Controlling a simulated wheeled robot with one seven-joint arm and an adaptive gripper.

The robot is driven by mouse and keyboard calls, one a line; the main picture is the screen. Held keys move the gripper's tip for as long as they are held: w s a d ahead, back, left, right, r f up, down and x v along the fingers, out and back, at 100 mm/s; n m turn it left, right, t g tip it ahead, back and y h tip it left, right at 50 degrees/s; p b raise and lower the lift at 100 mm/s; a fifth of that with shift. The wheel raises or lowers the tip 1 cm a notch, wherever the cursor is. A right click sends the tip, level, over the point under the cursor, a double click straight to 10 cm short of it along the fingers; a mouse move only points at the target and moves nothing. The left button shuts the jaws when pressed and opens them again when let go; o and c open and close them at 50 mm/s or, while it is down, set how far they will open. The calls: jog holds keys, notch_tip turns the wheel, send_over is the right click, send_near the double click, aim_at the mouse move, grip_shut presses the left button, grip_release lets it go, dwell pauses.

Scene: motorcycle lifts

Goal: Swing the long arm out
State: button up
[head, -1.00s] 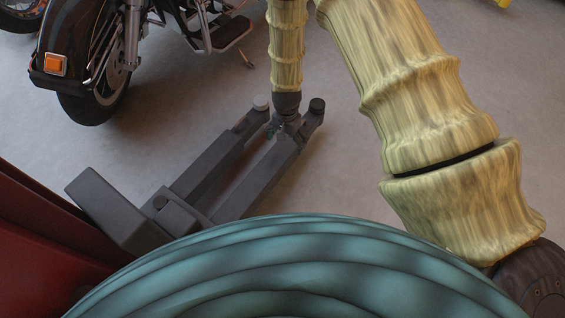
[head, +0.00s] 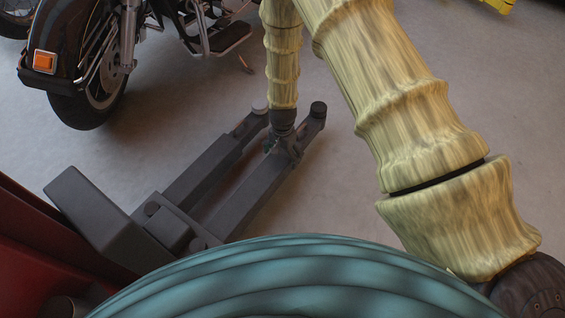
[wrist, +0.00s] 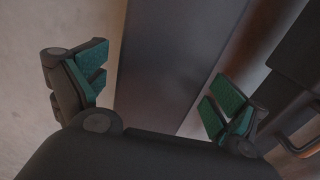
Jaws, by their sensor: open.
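Two dark grey lift arms reach out from a bracket at lower left in the head view. One is the left arm (head: 205,170), and the other is the right arm (head: 245,195), which ends in a round pad (head: 318,109). I cannot tell for sure which is the long arm. My gripper (head: 280,148) points down over the outer part of the right arm; its fingers are small and partly hidden there. In the wrist view my gripper (wrist: 155,95) is open, with green pads either side of a broad dark grey bar (wrist: 175,60). Contact cannot be told.
A red lift base (head: 30,235) and a grey block (head: 105,215) stand at lower left. A black motorcycle (head: 75,60) stands at upper left. Bare concrete floor (head: 345,190) lies right of the arms. A dark part with a handle (wrist: 300,140) is right in the wrist view.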

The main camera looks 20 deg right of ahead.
jog(key=shift+f+b, duration=0.45)
jog(key=shift+f, duration=0.95)
